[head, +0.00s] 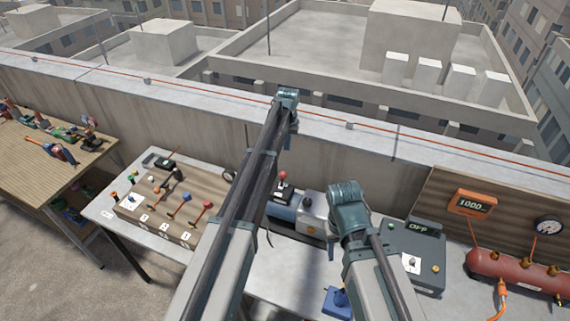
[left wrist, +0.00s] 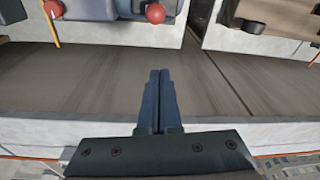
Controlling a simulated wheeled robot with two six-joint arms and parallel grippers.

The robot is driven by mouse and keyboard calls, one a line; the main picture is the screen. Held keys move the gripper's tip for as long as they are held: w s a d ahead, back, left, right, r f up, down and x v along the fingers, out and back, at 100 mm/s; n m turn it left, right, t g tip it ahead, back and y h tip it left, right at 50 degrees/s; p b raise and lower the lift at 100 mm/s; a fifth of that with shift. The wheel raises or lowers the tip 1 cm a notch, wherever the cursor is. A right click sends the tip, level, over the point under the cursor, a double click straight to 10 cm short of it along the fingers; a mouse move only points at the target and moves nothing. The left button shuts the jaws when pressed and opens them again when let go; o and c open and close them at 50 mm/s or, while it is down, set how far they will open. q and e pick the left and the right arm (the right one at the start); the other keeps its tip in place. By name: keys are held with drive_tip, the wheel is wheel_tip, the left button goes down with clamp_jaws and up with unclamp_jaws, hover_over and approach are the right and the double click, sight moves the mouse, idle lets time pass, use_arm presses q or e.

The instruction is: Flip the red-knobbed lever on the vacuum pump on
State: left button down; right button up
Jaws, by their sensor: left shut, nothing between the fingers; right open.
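The red-knobbed lever (head: 282,176) stands on a dark box on the vacuum pump (head: 313,214), which has a blue and a grey part. My left arm passes just left of it and partly covers this area. My left gripper (head: 287,97) is beyond the lever, over the parapet side. In the left wrist view its fingers (left wrist: 160,100) are shut and empty, apart from a red ball knob (left wrist: 155,13) at the top edge. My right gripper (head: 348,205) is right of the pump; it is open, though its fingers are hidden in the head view.
A wooden board with several coloured levers (head: 170,205) lies left on the table. A dark box reading OFF (head: 415,250) and a red tank (head: 515,270) stand right. A blue object (head: 337,302) is at the front. The parapet (head: 400,150) runs behind the table.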

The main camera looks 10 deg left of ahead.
use_arm(q)
drive_tip(key=shift+f, duration=0.1)
wheel_tip(320, 180, down, 10)
drive_tip(key=w+b, duration=0.1)
drive_tip(key=b, duration=0.9)
drive_tip(key=s, duration=0.1)
drive_tip(key=s+r+p, duration=0.1)
drive_tip(key=s, duration=0.1)
drive_tip(key=shift+s+a, duration=0.15)
drive_tip(key=shift+s, duration=0.1)
drive_tip(key=shift+s, duration=0.2)
drive_tip(key=shift+s+r+t, duration=0.15)
drive_tip(key=shift+s+t, duration=0.05)
drive_tip(key=shift+t, duration=0.1)
